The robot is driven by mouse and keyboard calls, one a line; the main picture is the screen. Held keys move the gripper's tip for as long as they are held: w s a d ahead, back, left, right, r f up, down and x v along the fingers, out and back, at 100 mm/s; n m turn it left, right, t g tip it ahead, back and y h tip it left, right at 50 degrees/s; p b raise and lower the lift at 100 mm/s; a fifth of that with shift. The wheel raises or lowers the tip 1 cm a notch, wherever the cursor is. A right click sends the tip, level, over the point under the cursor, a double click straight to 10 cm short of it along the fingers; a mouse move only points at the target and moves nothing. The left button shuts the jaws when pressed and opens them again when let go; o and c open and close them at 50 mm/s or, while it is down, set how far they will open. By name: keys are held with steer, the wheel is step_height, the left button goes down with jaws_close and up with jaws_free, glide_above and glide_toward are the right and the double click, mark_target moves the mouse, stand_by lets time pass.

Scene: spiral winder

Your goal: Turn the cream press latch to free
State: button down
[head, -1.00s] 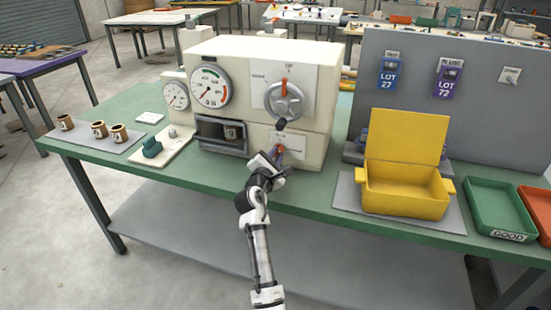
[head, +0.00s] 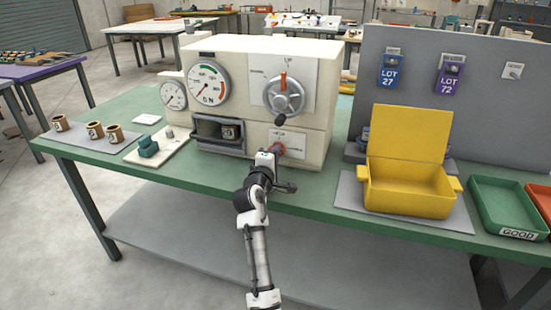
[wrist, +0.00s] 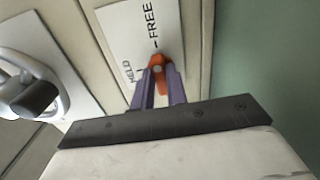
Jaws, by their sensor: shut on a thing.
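The cream press (head: 300,145) stands on the green bench. Its latch is a small orange-red lever (wrist: 158,64) on a white plate (wrist: 133,38) marked HELD and FREE in the wrist view. My gripper (wrist: 160,84) has its two purple fingers shut on the latch, one on each side. The fingers and wrist hide part of the latch, and I cannot tell exactly which mark it points at. In the head view my gripper (head: 277,151) is at the lower right of the press front.
A grey handwheel (head: 284,96) with a dark knob sits above the latch. An open bay (head: 219,145) with a cup is to the left. A yellow open box (head: 408,195) and a green GOOD tray (head: 505,205) stand to the right. Bench space before the press is clear.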

steer(key=shift+m, duration=0.3)
steer(key=c, duration=1.4)
jaws_free()
steer(key=b+v, duration=0.2)
steer(key=v, duration=1.2)
steer(key=shift+b, duration=0.35)
